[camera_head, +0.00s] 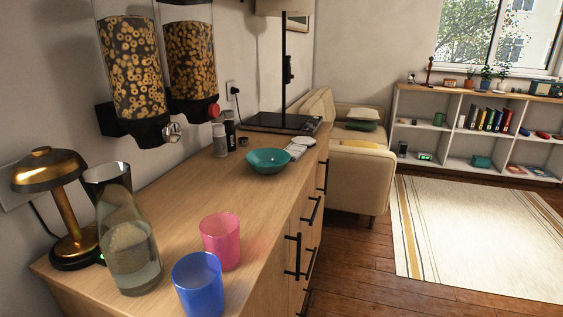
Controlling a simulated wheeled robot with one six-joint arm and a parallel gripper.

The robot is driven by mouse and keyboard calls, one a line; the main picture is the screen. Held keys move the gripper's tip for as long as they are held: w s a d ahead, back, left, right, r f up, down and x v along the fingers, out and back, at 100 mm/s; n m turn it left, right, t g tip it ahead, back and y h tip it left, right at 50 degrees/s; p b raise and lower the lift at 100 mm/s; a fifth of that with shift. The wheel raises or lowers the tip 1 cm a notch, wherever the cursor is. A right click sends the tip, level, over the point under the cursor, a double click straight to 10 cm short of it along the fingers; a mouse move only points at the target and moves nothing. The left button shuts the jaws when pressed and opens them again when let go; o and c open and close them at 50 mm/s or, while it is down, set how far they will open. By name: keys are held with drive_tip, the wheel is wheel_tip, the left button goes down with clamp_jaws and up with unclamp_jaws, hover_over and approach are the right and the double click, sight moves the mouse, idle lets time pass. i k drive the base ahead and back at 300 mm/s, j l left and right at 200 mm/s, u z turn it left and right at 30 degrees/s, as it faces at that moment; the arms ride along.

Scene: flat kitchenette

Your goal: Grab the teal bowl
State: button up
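The teal bowl (268,161) sits upright on the wooden counter, toward its far end and close to the front edge. It looks empty, though only part of its inside shows. Small white and grey items lie just right of it and behind it. My gripper is not in view, so its state does not show.
On the counter's near part stand a blue cup (198,285), a pink cup (221,241), a glass bottle (129,248) and a brass lamp (58,205). Cereal dispensers (133,80) hang above. Small shakers (220,139) stand left of the bowl. Counter between cups and bowl is clear.

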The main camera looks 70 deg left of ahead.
sight(269, 161)
drive_tip(key=j+u, duration=0.1)
drive_tip(key=u, duration=0.35)
drive_tip(key=k+j+u, duration=0.1)
drive_tip(key=u, duration=0.4)
drive_tip(key=j+u, duration=0.15)
drive_tip(key=u, duration=0.3)
drive_tip(key=j+u, duration=0.15)
drive_tip(key=u, duration=0.75)
drive_tip(key=i+l+u, duration=0.1)
drive_tip(key=l, duration=0.2)
